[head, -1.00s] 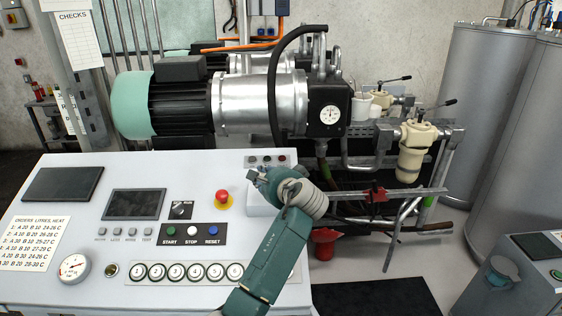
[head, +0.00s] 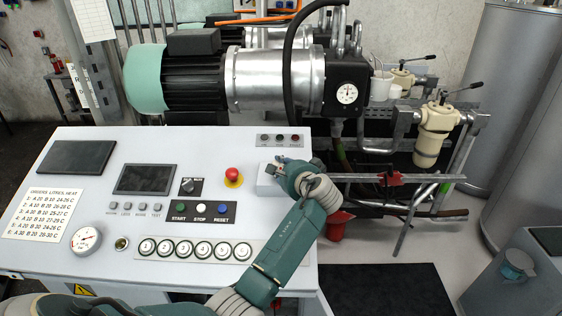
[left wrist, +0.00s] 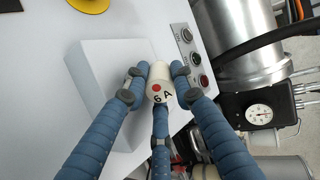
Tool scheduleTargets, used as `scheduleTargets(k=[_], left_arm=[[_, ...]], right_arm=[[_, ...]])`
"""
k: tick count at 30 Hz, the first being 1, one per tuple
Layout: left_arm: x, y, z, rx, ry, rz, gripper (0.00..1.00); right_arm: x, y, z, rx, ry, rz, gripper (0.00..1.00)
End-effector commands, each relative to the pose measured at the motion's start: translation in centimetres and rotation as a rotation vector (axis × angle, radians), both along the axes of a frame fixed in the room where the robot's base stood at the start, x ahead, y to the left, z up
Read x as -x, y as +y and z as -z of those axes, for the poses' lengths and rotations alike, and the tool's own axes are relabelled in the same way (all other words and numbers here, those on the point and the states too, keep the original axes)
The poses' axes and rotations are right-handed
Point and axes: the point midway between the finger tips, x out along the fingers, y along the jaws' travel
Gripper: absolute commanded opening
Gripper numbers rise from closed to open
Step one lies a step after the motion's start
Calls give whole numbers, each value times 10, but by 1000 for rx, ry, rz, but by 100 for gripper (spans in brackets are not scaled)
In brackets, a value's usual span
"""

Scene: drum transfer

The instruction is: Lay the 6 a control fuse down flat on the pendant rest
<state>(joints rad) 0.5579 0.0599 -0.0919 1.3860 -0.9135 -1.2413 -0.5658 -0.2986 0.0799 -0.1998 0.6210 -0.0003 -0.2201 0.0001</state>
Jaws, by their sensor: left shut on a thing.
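The 6 A control fuse (left wrist: 160,80) is a small cream cylinder with a red dot and "6 A" on it. My left gripper (left wrist: 158,76), with blue fingers, is shut on it. A pale, flat-topped block (left wrist: 103,82) lies right beside and behind the fuse in the left wrist view; it looks like the pendant rest. In the head view this block (head: 268,184) sits at the console's right edge, with my left gripper (head: 278,166) over its far right part. The fuse is too hidden there to make out. Whether it touches the block I cannot tell. My right gripper is not in view.
The white console (head: 60,245) carries a red stop button (head: 232,175), a screen (head: 145,179), several dials and a dark pad (head: 76,157). A small switch box (head: 279,141) stands just behind the block. Pump machinery (head: 275,80) rises behind the console.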

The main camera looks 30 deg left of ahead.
Motion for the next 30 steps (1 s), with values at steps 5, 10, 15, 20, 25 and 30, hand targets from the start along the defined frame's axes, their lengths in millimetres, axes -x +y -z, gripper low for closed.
scheduleTargets(k=[5, 10, 15, 20, 25, 30], left_arm=[[0, 0, 4, 0, -1, 0, 0], [0, 0, 5, 0, -1, 0, 0], [0, 0, 5, 0, -1, 0, 39], [0, 0, 5, 0, 0, 0, 47], [0, -1, 6, 2, 1, 0, 47], [6, -11, 3, 3, 1, 3, 47]], right_arm=[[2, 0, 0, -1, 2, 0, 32], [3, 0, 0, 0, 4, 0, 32], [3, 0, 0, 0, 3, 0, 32], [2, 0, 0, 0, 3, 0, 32], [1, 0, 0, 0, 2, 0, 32], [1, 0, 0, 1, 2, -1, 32]])
